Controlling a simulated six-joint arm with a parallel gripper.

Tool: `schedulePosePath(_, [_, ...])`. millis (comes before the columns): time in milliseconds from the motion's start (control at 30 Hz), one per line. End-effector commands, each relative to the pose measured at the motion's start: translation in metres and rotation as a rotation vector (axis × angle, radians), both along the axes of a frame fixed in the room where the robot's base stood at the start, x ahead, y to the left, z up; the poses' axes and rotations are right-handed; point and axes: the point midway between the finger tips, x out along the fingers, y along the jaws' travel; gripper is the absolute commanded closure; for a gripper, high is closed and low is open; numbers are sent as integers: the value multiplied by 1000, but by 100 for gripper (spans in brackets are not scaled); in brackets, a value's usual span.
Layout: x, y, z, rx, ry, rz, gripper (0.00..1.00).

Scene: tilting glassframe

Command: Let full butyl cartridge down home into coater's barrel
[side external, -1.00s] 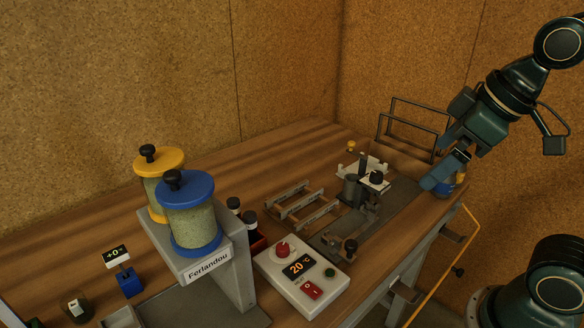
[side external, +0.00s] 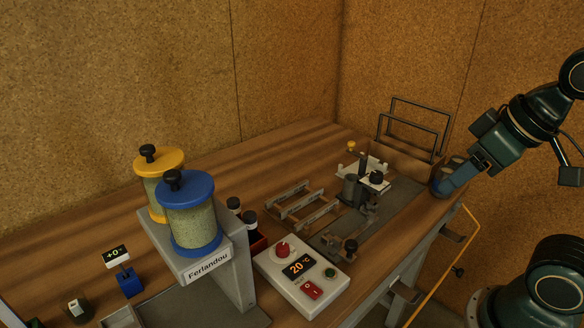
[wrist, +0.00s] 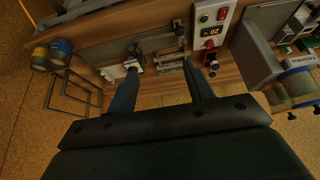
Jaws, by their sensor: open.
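My gripper (side external: 447,184) is over the right end of the bench; in the wrist view its two fingers (wrist: 160,82) are apart with nothing held between them. The coater (side external: 362,190) stands on a dark strip left of my gripper; it also shows between and beyond the fingers in the wrist view (wrist: 134,62). I cannot see into its barrel. Two grey-topped cylinders, one with a yellow band (wrist: 40,57) and one with a blue band (wrist: 62,50), stand at the left of the wrist view, apart from the fingers. I cannot tell which cartridge is full.
A black wire rack (side external: 415,125) stands at the back right. A control box reading 20 °C (side external: 302,275) and metal rails (side external: 300,203) lie left of the coater. A grey stand labelled Ferlandou (side external: 240,265) carries yellow-lidded (side external: 158,160) and blue-lidded jars (side external: 190,210).

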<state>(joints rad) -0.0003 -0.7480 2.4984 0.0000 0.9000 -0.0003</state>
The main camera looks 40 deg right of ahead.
Motion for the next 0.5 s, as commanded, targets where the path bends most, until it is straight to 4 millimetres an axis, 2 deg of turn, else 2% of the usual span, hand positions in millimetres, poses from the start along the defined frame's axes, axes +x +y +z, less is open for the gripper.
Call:
schedulePosePath(267, [19, 5, 10, -9, 23, 47, 48])
schedulePosePath(500, [60, 19, 25, -27, 71, 146, 48])
